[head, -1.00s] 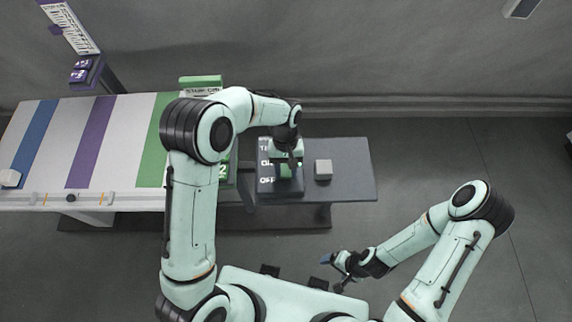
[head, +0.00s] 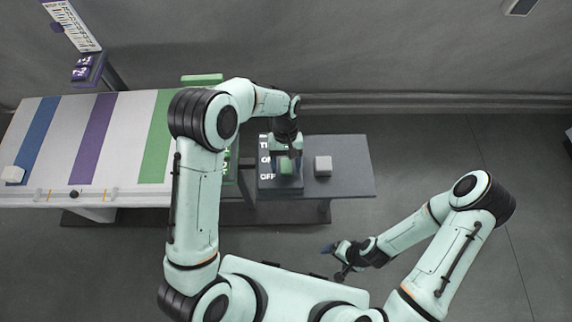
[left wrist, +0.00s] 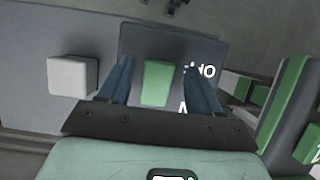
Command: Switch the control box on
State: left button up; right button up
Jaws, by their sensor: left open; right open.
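The dark control box (head: 262,187) sits on the grey table right of the striped board. White ON and OFF labels run down its left side, OFF nearer me. Its green switch block (head: 286,166) shows just below my left gripper (head: 286,157). In the left wrist view the green switch (left wrist: 157,83) stands between the two open blue fingers of the left gripper (left wrist: 160,88); whether they touch it I cannot tell. The arm hides part of the box top. My right gripper (head: 335,261) is open and empty, low in front of the table.
A pale grey cube (head: 323,166) lies just right of the control box, and shows beside the left gripper (left wrist: 72,76).

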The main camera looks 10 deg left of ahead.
pick_arm(q)
jog(key=p+v, duration=0.1)
jog(key=v, duration=1.2)
pick_arm(e)
jog(key=shift+w+r, duration=1.1)
jog(key=shift+w, duration=0.05)
pick_arm(q)
jog(key=shift+s+f, duration=0.1)
jog(key=shift+f, duration=0.1)
pick_arm(e)
jog(key=shift+s, duration=0.1)
